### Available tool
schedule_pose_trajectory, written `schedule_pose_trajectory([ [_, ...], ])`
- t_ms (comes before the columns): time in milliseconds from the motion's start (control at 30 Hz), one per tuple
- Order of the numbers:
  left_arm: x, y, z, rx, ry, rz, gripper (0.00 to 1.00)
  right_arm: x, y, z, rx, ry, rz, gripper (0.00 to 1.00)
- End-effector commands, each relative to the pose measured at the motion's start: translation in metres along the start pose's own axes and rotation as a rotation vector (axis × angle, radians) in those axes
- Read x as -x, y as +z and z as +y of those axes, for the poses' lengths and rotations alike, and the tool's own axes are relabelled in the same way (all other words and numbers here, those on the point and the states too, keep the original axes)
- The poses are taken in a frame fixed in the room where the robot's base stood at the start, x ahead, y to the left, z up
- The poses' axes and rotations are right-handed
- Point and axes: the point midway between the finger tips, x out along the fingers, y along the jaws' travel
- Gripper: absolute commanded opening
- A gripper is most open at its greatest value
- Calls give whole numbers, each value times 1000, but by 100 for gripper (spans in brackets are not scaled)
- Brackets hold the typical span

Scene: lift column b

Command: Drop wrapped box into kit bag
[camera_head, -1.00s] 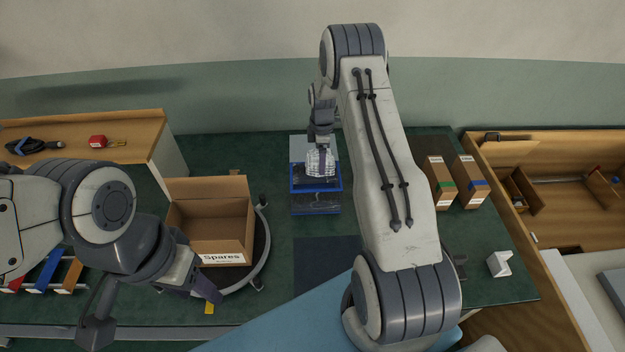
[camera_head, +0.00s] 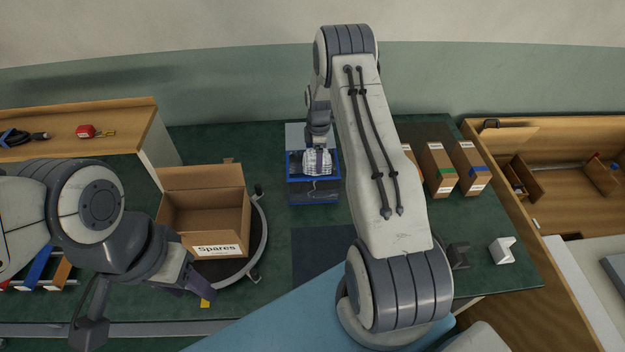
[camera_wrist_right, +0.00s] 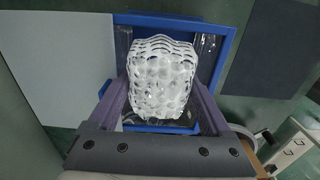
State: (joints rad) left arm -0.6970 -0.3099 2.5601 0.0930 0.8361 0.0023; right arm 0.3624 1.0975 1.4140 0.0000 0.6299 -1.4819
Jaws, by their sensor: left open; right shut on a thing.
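The wrapped box (camera_wrist_right: 163,82) is a white bubble-wrapped block. My right gripper (camera_head: 318,146) is shut on it, with a purple finger on each side in the right wrist view. The kit bag (camera_head: 312,197) is dark with a blue rim and sits on the green table. In the head view the wrapped box overlaps the bag's opening; the blue rim (camera_wrist_right: 222,60) frames it in the wrist view. How deep the box sits is hard to tell. My left gripper (camera_head: 199,288) is open and empty at the lower left, near the turntable.
An open cardboard box marked Spares (camera_head: 217,248) stands on a round turntable (camera_head: 262,235) left of the bag. Brown cartons (camera_head: 470,170) stand at the right, behind my right arm. A grey panel (camera_wrist_right: 62,65) lies beside the bag, and a dark mat (camera_head: 318,250) lies in front.

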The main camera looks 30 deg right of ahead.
Motion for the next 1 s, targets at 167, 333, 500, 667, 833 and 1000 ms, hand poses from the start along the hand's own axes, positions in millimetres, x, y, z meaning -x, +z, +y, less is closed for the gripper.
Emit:
schedule_pose_trajectory([
  [167, 0, 0, 0, 0, 0, 0, 50, 0, -1, 0, 1, 0, 0, 100],
  [333, -1, 0, 0, 0, 0, 0, 50, 2, -1, 0, 1, 1, 0, 100],
  [500, -9, 0, -1, 0, 0, 0, 50, 21, -1, 1, 1, 4, 0, 100],
  [667, -20, 1, -2, -1, 0, 0, 50, 53, -1, 1, 1, 6, 0, 100],
  [833, -28, 1, -2, -1, 0, 0, 50, 84, -1, 1, 1, 4, 0, 100],
  [1000, -31, 2, -2, -2, 0, 0, 50, 101, -1, 0, 1, 1, 0, 100],
])
